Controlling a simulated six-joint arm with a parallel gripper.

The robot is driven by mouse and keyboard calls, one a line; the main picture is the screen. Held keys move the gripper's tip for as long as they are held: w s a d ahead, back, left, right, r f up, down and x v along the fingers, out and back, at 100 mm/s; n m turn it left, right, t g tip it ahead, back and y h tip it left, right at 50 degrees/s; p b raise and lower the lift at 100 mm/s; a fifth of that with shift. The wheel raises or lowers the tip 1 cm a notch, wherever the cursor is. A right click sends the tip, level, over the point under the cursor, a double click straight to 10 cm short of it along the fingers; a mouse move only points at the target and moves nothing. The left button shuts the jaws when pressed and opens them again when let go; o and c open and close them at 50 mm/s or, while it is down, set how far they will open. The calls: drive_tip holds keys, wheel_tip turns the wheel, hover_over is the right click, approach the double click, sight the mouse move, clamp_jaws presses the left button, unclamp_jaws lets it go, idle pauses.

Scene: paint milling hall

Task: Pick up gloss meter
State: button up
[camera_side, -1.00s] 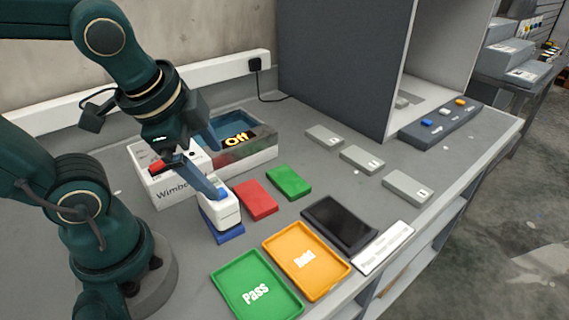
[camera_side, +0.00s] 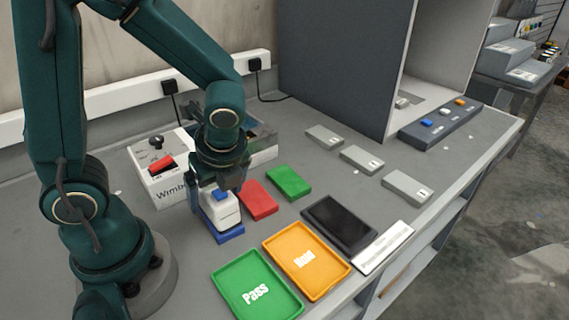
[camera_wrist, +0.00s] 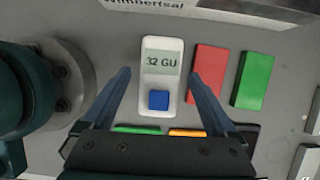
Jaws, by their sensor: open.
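My gripper (camera_wrist: 158,88) is open, one finger on each side of the meter with gaps visible in the wrist view. In the side view my gripper (camera_side: 212,198) points down over the meter, and its near parts hide some of it. I cannot tell whether the fingers are level with the meter's body.
A red block (camera_side: 258,200) and a green block (camera_side: 289,182) lie just right of the meter. A green Pass tray (camera_side: 228,286) and an orange tray (camera_side: 338,272) lie in front. A white box (camera_side: 158,184) stands behind left. Grey panels (camera_side: 361,159) lie further right.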

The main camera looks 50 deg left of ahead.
drive_tip(key=shift+x, duration=0.95)
clamp_jaws()
drive_tip(key=shift+r, duration=0.15)
